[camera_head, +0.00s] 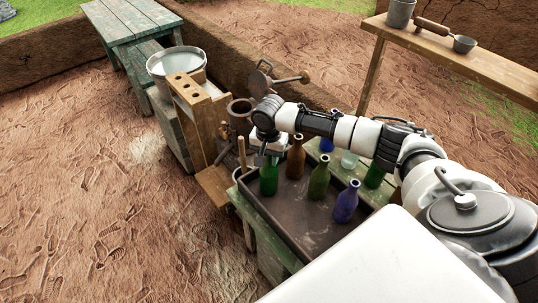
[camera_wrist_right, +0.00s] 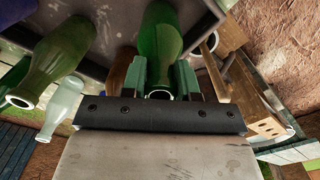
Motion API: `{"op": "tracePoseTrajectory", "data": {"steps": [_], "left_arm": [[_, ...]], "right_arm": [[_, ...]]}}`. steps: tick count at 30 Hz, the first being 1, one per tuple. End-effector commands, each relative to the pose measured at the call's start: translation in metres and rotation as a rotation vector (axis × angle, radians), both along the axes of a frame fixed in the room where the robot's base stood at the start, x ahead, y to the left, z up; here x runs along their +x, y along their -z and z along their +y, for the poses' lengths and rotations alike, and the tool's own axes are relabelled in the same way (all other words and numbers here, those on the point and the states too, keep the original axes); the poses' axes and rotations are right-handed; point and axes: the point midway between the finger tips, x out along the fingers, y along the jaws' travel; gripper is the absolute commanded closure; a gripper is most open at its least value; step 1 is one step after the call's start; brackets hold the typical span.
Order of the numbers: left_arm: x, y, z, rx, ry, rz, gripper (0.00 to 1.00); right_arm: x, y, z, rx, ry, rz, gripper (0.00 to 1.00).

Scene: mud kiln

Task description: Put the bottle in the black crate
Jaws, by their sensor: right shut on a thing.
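A dark, shallow black crate (camera_head: 300,222) sits on a green wooden table. My right gripper (camera_head: 267,155) is shut on the neck of a green bottle (camera_head: 268,182), which hangs upright below it at the crate's left side. The bottle's base appears within the crate's rim; I cannot tell whether it touches the floor. In the right wrist view the green bottle (camera_wrist_right: 160,35) is between the two fingers (camera_wrist_right: 160,84). A brown bottle (camera_head: 295,160), an olive bottle (camera_head: 318,180) and a blue-violet bottle (camera_head: 345,203) stand in the crate. My left gripper is out of view.
Behind the crate are a blue bottle (camera_head: 326,146), a clear glass vessel (camera_head: 348,160) and another green bottle (camera_head: 375,176). A wooden block with holes (camera_head: 190,90) and a brown pot (camera_head: 240,112) stand left of the arm. A white basin (camera_head: 176,60) is farther back.

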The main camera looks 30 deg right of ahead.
Motion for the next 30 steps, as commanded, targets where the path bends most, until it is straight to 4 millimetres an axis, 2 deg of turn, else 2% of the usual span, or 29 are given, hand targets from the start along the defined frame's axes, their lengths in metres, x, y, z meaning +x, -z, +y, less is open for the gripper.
{"op": "tracePoseTrajectory", "data": {"steps": [12, 13, 17, 26, 30], "left_arm": [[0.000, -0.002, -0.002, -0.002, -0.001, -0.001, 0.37], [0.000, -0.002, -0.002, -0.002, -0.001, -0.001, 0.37], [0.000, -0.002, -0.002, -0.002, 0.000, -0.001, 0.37], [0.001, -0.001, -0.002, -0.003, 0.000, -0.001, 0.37], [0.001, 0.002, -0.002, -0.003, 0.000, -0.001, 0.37]], "right_arm": [[0.000, 0.007, 0.000, 0.001, 0.000, -0.002, 1.00], [0.000, 0.008, 0.000, 0.001, 0.000, -0.001, 0.66], [0.000, 0.008, 0.000, 0.001, 0.000, -0.001, 0.46], [0.000, 0.006, 0.000, 0.000, 0.000, -0.001, 0.45], [0.000, -0.005, 0.000, 0.001, 0.000, -0.003, 0.45]]}}
